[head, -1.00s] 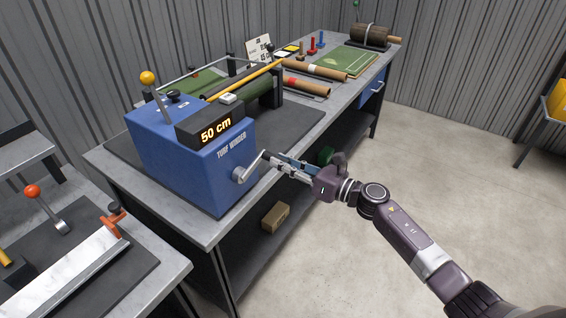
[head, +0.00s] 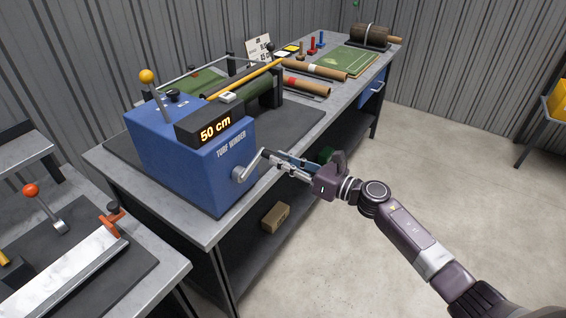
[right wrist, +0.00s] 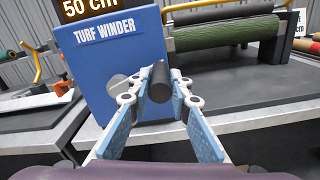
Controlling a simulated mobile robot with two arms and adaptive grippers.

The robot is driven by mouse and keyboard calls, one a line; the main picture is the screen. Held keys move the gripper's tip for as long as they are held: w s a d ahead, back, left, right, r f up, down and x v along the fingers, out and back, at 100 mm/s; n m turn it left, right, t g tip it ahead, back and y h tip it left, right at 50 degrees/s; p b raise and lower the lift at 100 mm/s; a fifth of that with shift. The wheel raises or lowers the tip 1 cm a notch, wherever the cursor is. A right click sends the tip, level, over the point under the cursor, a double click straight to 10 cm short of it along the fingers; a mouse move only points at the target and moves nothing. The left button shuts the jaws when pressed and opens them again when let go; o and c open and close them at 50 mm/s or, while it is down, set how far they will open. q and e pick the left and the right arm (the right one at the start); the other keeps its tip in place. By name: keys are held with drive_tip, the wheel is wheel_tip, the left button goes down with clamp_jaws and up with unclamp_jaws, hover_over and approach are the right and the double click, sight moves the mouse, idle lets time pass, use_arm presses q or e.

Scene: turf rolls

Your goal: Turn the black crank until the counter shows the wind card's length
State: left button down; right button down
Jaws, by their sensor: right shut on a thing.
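The blue turf winder (head: 190,160) stands on the near end of the long workbench. Its counter (head: 216,129) reads 50 cm, and the display also shows, cut off at the top, in the right wrist view (right wrist: 90,8). The crank's metal arm (head: 250,166) points up and right from its hub. Its black handle (right wrist: 160,82) is between the fingers of my right gripper (head: 277,160), which is shut on it. The wind card (head: 259,47) stands behind the winder; its print is small and partly covered. My left gripper is not in view.
A yellow-knobbed lever (head: 148,77) rises from the winder. Turf rolls (head: 318,69) and a green mat (head: 345,60) lie farther along the bench. A second table (head: 165,282) with a red-knobbed lever stands at lower left.

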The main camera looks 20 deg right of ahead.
drive_tip(key=shift+s+a+r+n+b, duration=0.15)
drive_tip(key=shift+r+n+b, duration=0.1)
drive_tip(key=shift+n+b, duration=0.25)
drive_tip(key=shift+s+a+r+n+b, duration=0.15)
drive_tip(key=shift+r+n+b, duration=0.15)
drive_tip(key=shift+n, duration=0.2)
drive_tip(key=shift+s+a+r+n+b, duration=0.3)
drive_tip(key=shift+a+r+n+b, duration=0.2)
drive_tip(key=shift+n, duration=0.45)
drive_tip(key=shift+s+a+r+n+b, duration=0.35)
drive_tip(key=shift+r+n, duration=0.2)
drive_tip(key=shift+n, duration=0.45)
drive_tip(key=shift+s+a+r+n+b, duration=0.3)
drive_tip(key=shift+a+r+n+b, duration=0.2)
drive_tip(key=shift+n, duration=0.45)
drive_tip(key=c, duration=1.8)
unclamp_jaws()
drive_tip(key=shift+r, duration=0.15)
drive_tip(key=shift+o, duration=0.2)
drive_tip(key=shift+d, duration=0.2)
drive_tip(key=v, duration=1.2)
